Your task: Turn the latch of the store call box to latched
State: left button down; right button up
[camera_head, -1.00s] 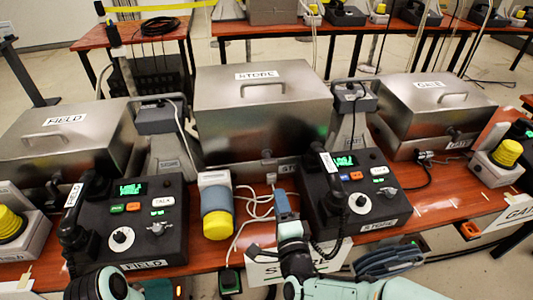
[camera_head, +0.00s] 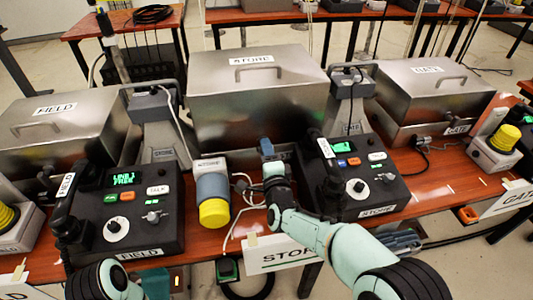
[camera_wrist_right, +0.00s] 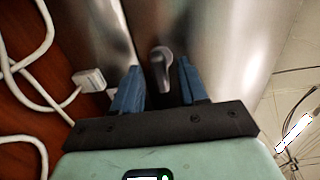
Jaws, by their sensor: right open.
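The store call box (camera_head: 250,95) is the large steel box with a sloped lid, lid handle and STORE label, standing at the middle of the table. Its small grey latch (camera_wrist_right: 160,62) shows on the front steel face in the right wrist view. In the head view the latch is hidden behind my right gripper (camera_head: 267,150), which is at the lower front of the box. The gripper's blue fingers are open and empty, one on each side of the latch in the wrist view. I cannot tell whether they touch it. My left gripper is not in view.
The store phone console (camera_head: 355,185) sits right of my right arm. White cables (camera_wrist_right: 35,75) and a plug (camera_wrist_right: 90,78) lie beside the gripper. The FIELD box (camera_head: 60,125) and GATE box (camera_head: 430,90) flank the store box.

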grip_shut()
jog(key=shift+n, duration=0.3)
pick_arm(q)
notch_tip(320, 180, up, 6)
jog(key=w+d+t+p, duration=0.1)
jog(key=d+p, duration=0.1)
jog(key=p, duration=0.2)
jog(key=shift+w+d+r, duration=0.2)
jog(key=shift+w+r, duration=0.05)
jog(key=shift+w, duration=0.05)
pick_arm(e)
jog(key=n, duration=1.7)
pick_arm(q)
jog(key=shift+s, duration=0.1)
